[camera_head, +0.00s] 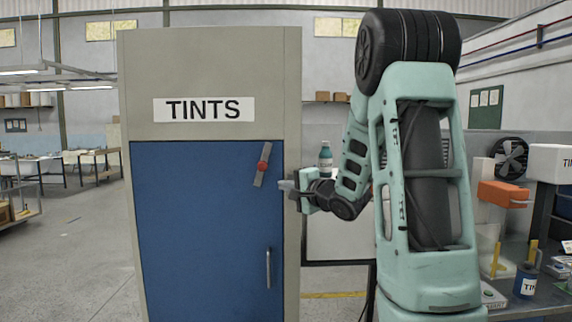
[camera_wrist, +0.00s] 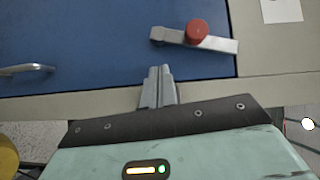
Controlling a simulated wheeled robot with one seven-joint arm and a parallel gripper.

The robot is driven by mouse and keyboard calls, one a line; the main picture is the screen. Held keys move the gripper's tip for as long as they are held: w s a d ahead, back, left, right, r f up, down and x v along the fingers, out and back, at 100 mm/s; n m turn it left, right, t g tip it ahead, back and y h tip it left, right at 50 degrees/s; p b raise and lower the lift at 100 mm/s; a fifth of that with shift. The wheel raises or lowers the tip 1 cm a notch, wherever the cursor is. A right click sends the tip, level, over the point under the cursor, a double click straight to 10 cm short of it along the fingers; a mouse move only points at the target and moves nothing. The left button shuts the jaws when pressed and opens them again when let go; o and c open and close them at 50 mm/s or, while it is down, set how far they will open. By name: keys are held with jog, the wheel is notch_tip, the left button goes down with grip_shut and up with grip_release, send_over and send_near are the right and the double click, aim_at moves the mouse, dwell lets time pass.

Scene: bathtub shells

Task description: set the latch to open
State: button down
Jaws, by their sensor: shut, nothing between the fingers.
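The latch (camera_head: 262,165) is a grey metal bar with a red round knob, on the upper right of the blue cabinet door (camera_head: 200,220). In the head view the bar stands near upright, its top leaning right. The latch also shows in the wrist view (camera_wrist: 218,42), up and right of my fingertips. My gripper (camera_head: 284,185) is just right of and a little below the latch, apart from it, in front of the cabinet's right frame. In the wrist view my gripper (camera_wrist: 158,72) has its two grey fingers together, with nothing between them.
The beige cabinet has a "TINTS" sign (camera_head: 204,109) above the door and a vertical handle (camera_head: 268,268) low on the door's right. A bottle (camera_head: 325,157) stands behind my wrist. A cluttered bench (camera_head: 540,297) is at the right. Open floor (camera_head: 75,250) lies left of the cabinet.

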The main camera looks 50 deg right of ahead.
jog(key=s+d+r+m+t, duration=0.3)
jog(key=s, duration=0.5)
jog(key=p, duration=0.5)
send_near(278, 163)
jog(key=shift+y, duration=0.3)
jog(key=w, duration=0.1)
jog(key=w+d+r, duration=0.1)
jog(key=w+r, duration=0.1)
jog(key=shift+w+d, duration=0.2)
jog(key=shift+w, duration=0.2)
jog(key=w+a, duration=0.1)
jog(key=w+a+r+p, duration=0.1)
jog(key=w, duration=0.1)
jog(key=shift+w+a+f+p, duration=0.1)
jog(key=shift+w+a+p, duration=0.15)
jog(key=shift+w+p, duration=0.15)
